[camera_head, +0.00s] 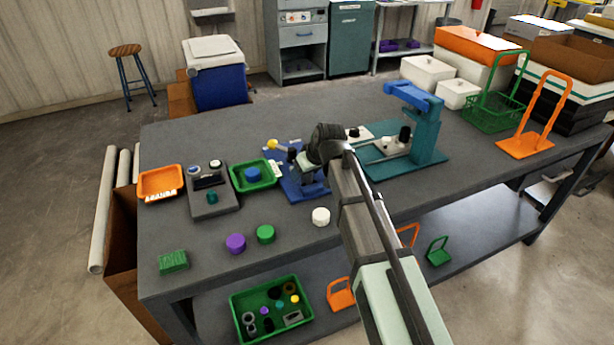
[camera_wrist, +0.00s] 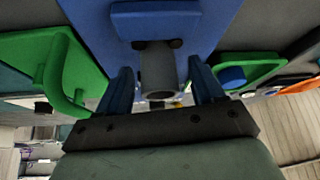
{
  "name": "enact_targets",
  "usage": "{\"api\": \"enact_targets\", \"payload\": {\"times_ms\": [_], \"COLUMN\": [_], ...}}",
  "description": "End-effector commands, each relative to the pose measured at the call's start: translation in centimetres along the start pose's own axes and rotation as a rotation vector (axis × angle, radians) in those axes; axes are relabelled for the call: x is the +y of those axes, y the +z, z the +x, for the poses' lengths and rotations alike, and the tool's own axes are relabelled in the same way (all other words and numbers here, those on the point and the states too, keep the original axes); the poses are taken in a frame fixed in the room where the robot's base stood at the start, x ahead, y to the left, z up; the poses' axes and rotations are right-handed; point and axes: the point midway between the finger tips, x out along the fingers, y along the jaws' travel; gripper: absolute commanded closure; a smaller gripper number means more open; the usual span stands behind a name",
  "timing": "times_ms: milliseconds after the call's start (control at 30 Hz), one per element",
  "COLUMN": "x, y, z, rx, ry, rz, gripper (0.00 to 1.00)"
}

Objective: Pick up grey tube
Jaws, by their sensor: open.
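A short grey tube (camera_wrist: 157,68) shows in the wrist view, with its round open end toward the camera. It stands out from a blue fixture (camera_wrist: 95,25), below a blue block. My gripper (camera_wrist: 160,82) is open, with one blue finger on each side of the tube. I see a gap on both sides; how deep the tube lies between the fingers is hard to tell. In the head view the blue fixture (camera_head: 291,187) stands on the table, and my arm and wrist cover much of it. I cannot make out the tube there.
A green tray (camera_head: 262,182) with a blue cylinder lies left of the fixture. A teal stand (camera_head: 427,135) is close on the right. Purple (camera_head: 236,243), green (camera_head: 265,234) and white (camera_head: 321,216) cylinders stand in front. The table's front left is mostly clear.

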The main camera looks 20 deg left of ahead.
Motion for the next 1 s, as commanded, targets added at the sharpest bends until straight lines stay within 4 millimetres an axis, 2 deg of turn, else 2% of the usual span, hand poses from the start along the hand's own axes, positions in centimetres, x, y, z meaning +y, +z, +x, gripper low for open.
{"api": "enact_targets", "payload": {"times_ms": [100, 333, 1000], "x": [0.02, 0.00, 0.00], "y": [-0.06, -0.02, -0.01], "z": [0.90, 0.98, 0.96], "rx": [0.001, 0.001, 0.001], "ry": [0.001, 0.001, 0.001], "rz": [0.000, 0.000, 0.000], "gripper": [0.33, 0.33, 0.97]}}
